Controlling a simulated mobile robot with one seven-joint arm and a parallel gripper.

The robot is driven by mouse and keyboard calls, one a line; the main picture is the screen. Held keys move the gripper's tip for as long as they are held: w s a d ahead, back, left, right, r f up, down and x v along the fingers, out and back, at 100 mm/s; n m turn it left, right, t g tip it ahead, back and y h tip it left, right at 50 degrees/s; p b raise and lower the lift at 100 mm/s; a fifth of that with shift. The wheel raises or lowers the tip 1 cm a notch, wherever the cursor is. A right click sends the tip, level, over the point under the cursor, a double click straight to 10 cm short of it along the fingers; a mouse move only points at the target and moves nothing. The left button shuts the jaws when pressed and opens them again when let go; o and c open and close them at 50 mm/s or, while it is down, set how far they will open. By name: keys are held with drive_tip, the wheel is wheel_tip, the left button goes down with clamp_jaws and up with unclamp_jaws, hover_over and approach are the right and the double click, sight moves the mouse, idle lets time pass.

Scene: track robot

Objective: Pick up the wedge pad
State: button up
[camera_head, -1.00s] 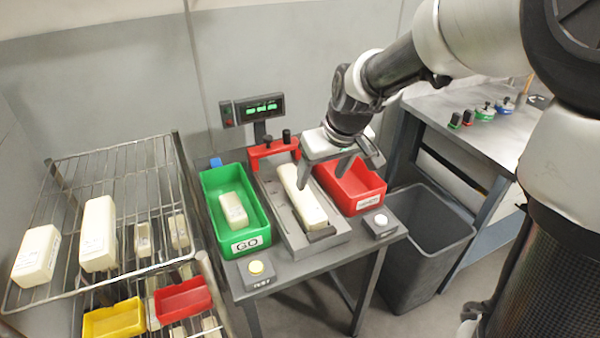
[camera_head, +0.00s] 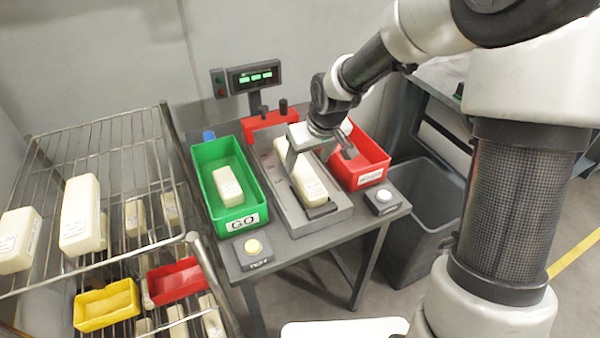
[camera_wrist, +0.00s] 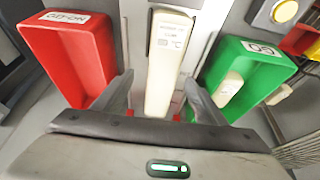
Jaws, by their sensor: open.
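The wedge pad looks to be the long cream block (camera_head: 312,182) lying in a grey fixture (camera_head: 345,208) on the small table. In the wrist view the pad (camera_wrist: 167,62) has printed text on its top and points away from me. My gripper (camera_head: 320,155) is open above the far part of the pad. In the wrist view my fingers (camera_wrist: 158,92) stand on the left and right of the pad, with gaps showing. I cannot tell how far down the fingers reach.
A green GO bin (camera_head: 250,196) holding a cream block (camera_head: 228,187) stands left of the fixture. A red bin (camera_head: 374,160) stands close on the right. A red clamp (camera_head: 262,122) and a display (camera_head: 256,77) are behind. A wire rack (camera_head: 110,150) fills the left.

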sight(302, 167)
drive_tip(key=shift+a+b+x, duration=0.15)
drive_tip(key=shift+b+x, duration=0.15)
drive_tip(key=shift+x, duration=1.05)
drive_tip(key=shift+a+b+x, duration=0.2)
drive_tip(key=shift+b+x, duration=0.1)
drive_tip(key=shift+x, duration=1.05)
drive_tip(key=shift+w+r, duration=0.1)
drive_tip(key=shift+w, duration=0.1)
drive_tip(key=shift+c, duration=0.5)
drive_tip(key=c, duration=1.1)
drive_tip(key=shift+c, duration=0.4)
drive_tip(key=shift+r, duration=0.15)
